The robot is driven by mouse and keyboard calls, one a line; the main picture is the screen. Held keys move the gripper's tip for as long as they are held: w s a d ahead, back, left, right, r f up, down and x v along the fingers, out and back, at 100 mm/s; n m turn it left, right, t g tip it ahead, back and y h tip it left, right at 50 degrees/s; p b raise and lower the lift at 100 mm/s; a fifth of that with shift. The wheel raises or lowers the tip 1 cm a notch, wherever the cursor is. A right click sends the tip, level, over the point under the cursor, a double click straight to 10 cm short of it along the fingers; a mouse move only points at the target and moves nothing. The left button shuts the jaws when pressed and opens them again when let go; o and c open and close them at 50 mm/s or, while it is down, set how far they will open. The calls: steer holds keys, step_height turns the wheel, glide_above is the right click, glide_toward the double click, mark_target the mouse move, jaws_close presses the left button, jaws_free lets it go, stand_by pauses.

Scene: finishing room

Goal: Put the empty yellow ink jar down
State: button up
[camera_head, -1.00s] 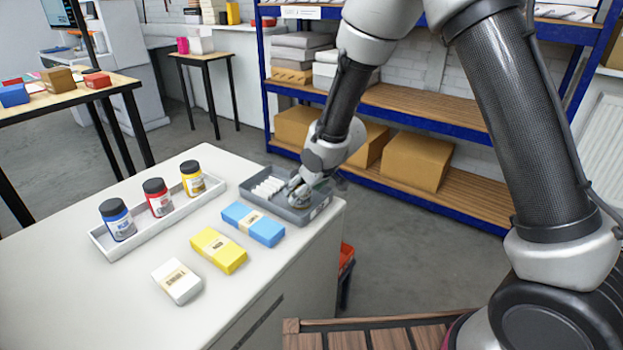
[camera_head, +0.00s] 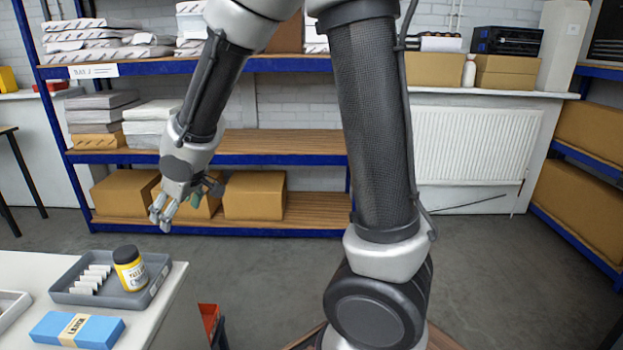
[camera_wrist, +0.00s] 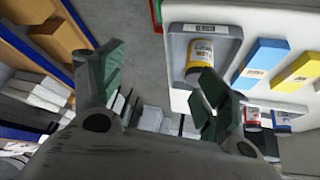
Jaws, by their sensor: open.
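The yellow ink jar (camera_head: 129,267) with a black lid stands upright in the grey tray (camera_head: 152,290) at the table's far corner, to the right of a row of white pieces. In the wrist view the yellow jar (camera_wrist: 200,58) shows in the grey tray (camera_wrist: 232,32), apart from the fingers. My gripper (camera_head: 176,212) is raised above and to the right of the tray, open and empty. In the wrist view my gripper's two green-padded fingers (camera_wrist: 160,88) are spread wide. Whether the jar is empty cannot be seen.
A blue packet (camera_head: 78,329) lies on the white table in front of the tray. A yellow packet (camera_wrist: 295,72) lies beside a blue one in the wrist view. Blue-framed shelving (camera_head: 285,160) with cardboard boxes stands behind. A red bin (camera_head: 209,322) is right of the table.

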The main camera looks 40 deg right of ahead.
steer(key=s+d+r+m+h, duration=0.1)
steer(key=s+d+r+m, duration=0.1)
steer(key=s+d+r, duration=0.5)
steer(key=s+d+r+m+h, duration=0.2)
steer(key=s+d+r, duration=0.15)
steer(key=d, duration=0.75)
steer(key=s+d+m, duration=0.1)
steer(key=s+d, duration=0.1)
steer(key=s, duration=0.5)
steer(key=s+d+r+m+g, duration=0.1)
steer(key=s+d, duration=0.2)
steer(key=s, duration=0.5)
steer(key=shift+s+g, duration=0.2)
steer(key=shift+g, duration=0.1)
